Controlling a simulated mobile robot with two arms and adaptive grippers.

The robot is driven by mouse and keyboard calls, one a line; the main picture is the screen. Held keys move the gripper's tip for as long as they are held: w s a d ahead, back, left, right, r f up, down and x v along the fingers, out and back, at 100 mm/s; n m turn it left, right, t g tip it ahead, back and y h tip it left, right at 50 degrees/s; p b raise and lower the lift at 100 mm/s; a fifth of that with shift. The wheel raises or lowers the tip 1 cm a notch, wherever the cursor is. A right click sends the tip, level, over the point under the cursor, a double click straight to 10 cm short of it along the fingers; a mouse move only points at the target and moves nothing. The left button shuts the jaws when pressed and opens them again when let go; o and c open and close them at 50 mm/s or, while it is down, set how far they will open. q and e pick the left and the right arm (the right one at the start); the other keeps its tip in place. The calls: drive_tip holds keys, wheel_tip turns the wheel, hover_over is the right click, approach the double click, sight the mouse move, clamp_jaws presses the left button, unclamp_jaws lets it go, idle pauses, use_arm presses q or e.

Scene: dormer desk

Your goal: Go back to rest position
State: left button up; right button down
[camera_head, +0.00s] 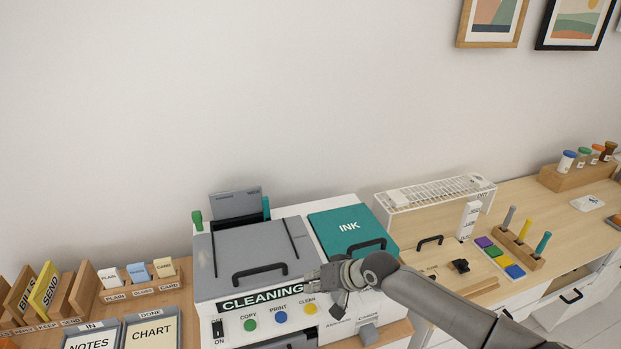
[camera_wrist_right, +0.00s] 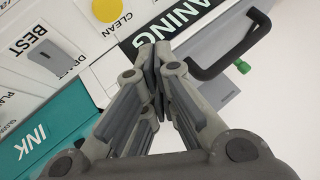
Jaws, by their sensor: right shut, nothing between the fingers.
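My right gripper (camera_head: 322,279) is in front of the printer (camera_head: 222,262), close to its front upper edge by the "CLEANING" label (camera_head: 262,297). Its arm comes in from the lower right. In the right wrist view the gripper's fingers (camera_wrist_right: 155,62) are together with nothing between them. The yellow "CLEAN" button (camera_head: 310,307) is just below the gripper in the head view, and it also shows in the right wrist view (camera_wrist_right: 106,9). I cannot tell whether the fingers touch the printer. My left gripper is not in view.
The teal "INK" lid (camera_head: 349,226) with a black handle is beside the gripper. Paper trays (camera_head: 150,335) and card holders stand at left. At right are a white rack (camera_head: 436,190), colored pads (camera_head: 499,256) and upright pens (camera_head: 524,240).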

drive_tip(key=s+a+f+n+g, duration=0.1)
drive_tip(key=s+a+f, duration=0.1)
drive_tip(key=s, duration=0.6)
drive_tip(key=s+a+f+n, duration=0.1)
drive_tip(key=s+a+n, duration=0.1)
drive_tip(key=s, duration=0.6)
drive_tip(key=s+d+m+h, duration=0.3)
drive_tip(key=s+d+h, duration=0.4)
drive_tip(key=s+d, duration=1.5)
wheel_tip(320, 180, down, 31)
drive_tip(key=d+g+b, duration=0.2)
drive_tip(key=b, duration=0.2)
drive_tip(key=s+d+f+g+b, duration=0.1)
drive_tip(key=s+d+f+b, duration=0.1)
drive_tip(key=s+f, duration=1.4)
wheel_tip(320, 180, down, 2)
drive_tip(key=shift+d+f+n+b, duration=0.2)
drive_tip(key=shift+d+n+b, duration=0.1)
drive_tip(key=shift+d, duration=0.15)
